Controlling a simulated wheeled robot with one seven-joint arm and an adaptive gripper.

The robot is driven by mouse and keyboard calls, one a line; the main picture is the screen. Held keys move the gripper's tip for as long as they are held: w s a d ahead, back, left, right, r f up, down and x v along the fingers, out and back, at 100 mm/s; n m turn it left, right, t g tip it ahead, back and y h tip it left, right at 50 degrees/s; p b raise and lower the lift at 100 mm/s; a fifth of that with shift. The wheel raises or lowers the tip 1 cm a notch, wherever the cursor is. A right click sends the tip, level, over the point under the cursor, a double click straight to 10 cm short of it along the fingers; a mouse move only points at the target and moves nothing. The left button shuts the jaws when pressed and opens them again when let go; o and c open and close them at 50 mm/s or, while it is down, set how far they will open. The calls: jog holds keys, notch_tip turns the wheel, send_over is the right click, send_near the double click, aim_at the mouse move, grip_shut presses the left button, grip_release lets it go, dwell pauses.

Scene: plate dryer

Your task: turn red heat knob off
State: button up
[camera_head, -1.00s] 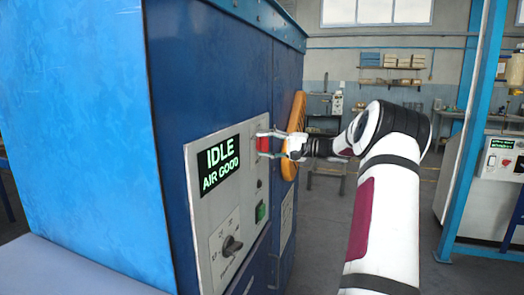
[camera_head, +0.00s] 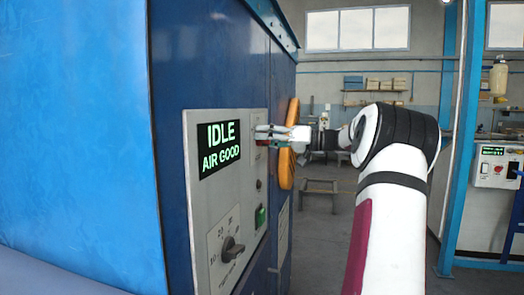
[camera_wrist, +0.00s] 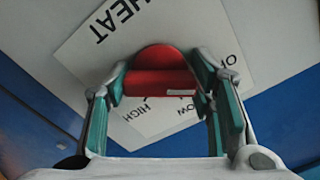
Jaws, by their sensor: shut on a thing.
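The red heat knob (camera_wrist: 160,75) is on the panel between the two fingers of my gripper (camera_wrist: 165,90) in the wrist view. The green-padded fingers are shut on its sides. A pale mark shows on the knob's face, on the side toward the LOW label (camera_wrist: 187,112). The labels HEAT (camera_wrist: 122,20) and HIGH (camera_wrist: 158,106) show upside down, and one at the right is partly hidden by a finger. In the head view my gripper (camera_head: 268,134) is at the panel's upper right and covers most of the knob.
The grey control panel (camera_head: 205,215) is on a blue cabinet (camera_head: 175,70). Below are a black dial (camera_head: 232,249) and a green button (camera_head: 260,216). An orange part (camera_head: 287,165) sticks out beside my gripper.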

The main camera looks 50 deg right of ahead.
jog(key=shift+f+n+b, duration=0.1)
jog(key=shift+n+b, duration=0.5)
jog(key=shift+b, duration=0.15)
jog(key=o, duration=1.2)
jog(key=shift+s, duration=0.15)
jog(key=v, duration=1.1)
jog(key=shift+s+d, duration=0.2)
jog(key=shift+s, duration=0.1)
